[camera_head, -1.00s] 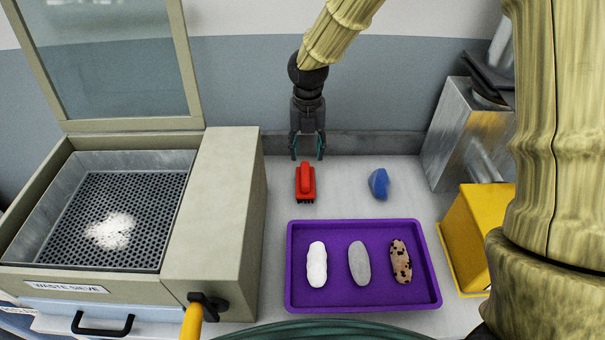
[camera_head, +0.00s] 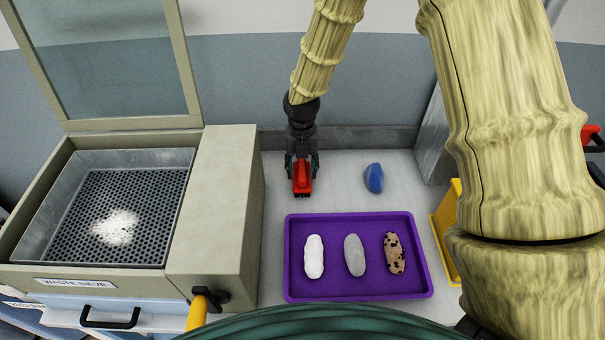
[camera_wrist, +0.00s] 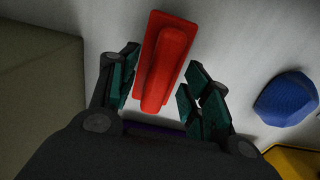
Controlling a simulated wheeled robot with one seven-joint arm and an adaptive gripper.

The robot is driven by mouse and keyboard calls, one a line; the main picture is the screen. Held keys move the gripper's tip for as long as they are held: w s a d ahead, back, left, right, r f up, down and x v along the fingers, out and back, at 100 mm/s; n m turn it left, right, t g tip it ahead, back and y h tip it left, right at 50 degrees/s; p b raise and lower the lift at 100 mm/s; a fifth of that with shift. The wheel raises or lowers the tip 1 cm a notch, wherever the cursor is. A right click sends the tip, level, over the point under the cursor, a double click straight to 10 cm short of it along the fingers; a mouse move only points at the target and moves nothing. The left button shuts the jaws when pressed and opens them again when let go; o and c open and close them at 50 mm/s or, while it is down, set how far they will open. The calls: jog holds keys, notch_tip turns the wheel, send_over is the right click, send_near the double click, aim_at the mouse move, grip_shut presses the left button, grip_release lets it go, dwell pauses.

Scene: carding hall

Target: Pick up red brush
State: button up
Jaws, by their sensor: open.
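The red brush (camera_head: 302,180) lies on the light worktop, between the waste sieve box and a blue object. My gripper (camera_head: 302,168) is above it, pointing down, with a finger on each side of the brush in the head view. In the wrist view the red brush (camera_wrist: 164,62) shows its raised handle and flat base, tilted slightly in the picture. The open fingers of my gripper (camera_wrist: 158,88) stand to its left and right, with visible gaps. The brush's bristles are hidden in the wrist view.
A blue object (camera_head: 373,178) lies to the right. A purple tray (camera_head: 336,289) in front holds white, grey and speckled pieces. The waste sieve (camera_head: 219,200) stands close on the left, its lid raised. A yellow object (camera_head: 447,232) is at the right. A wall stands behind.

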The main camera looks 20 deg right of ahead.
jog(key=shift+f, duration=0.4)
jog(key=shift+c, duration=0.2)
grip_shut()
jog(key=shift+r, duration=0.2)
jog(key=shift+r+b, duration=0.5)
jog(key=shift+r, duration=0.05)
jog(key=shift+r+b, duration=0.45)
jog(key=shift+r, duration=0.5)
jog(key=s+a+b, duration=0.1)
jog(key=s+a, duration=0.1)
jog(key=s, duration=0.2)
jog(key=s+a+r+b, duration=0.1)
jog(key=s+a+b, duration=0.1)
jog(key=s, duration=0.3)
jog(key=s+a+b, duration=0.1)
jog(key=s+a, duration=0.3)
jog(key=shift+s+r, duration=0.35)
jog(key=shift+s, duration=0.05)
